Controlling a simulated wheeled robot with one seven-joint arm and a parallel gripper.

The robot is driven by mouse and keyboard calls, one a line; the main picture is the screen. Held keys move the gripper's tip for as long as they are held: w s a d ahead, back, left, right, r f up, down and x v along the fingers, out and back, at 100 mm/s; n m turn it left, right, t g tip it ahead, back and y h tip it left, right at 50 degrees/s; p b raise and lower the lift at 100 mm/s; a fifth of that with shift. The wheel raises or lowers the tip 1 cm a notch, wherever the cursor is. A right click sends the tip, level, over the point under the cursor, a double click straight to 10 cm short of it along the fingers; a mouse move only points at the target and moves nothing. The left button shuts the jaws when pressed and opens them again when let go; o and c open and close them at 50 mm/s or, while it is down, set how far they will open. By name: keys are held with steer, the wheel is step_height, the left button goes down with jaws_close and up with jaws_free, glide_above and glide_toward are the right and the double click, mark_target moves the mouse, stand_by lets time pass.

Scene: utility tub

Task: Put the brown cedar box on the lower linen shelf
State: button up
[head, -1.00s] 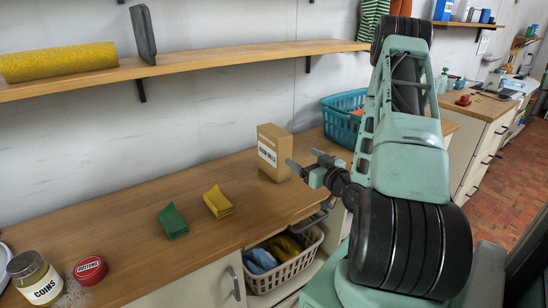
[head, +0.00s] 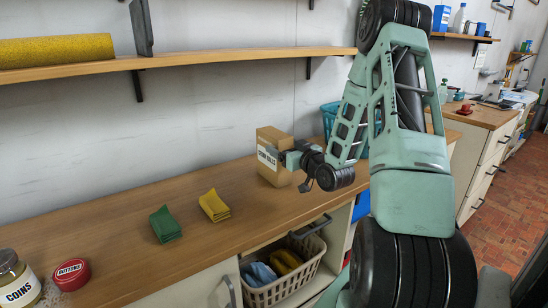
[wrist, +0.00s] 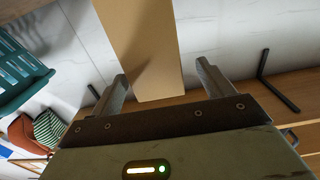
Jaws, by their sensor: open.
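The brown box (head: 275,141) stands upright on the wooden counter, with a white label whose print is partly hidden by my gripper. My gripper (head: 287,167) is open at the box's near right side. In the wrist view, the box (wrist: 138,45) fills much of the space between the two spread fingers of my gripper (wrist: 162,70), closer to the left one; I cannot tell whether either touches it. A wooden wall shelf (head: 210,62) runs above the counter; I cannot tell whether it is the lower linen shelf.
The wall shelf holds a yellow roll (head: 55,50) and a grey upright divider (head: 141,27). A teal basket (wrist: 20,65) is beside the box. A cream basket (head: 285,284) sits below.

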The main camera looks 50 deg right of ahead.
steer(key=x, duration=0.1)
steer(key=p+x, duration=0.1)
steer(key=x, duration=0.2)
steer(key=shift+d+r, duration=0.25)
steer(key=shift+r, duration=0.1)
steer(key=shift+w+d+f, duration=0.1)
steer(key=shift+w+d, duration=0.05)
steer(key=shift+w, duration=0.45)
steer(key=c, duration=1.7)
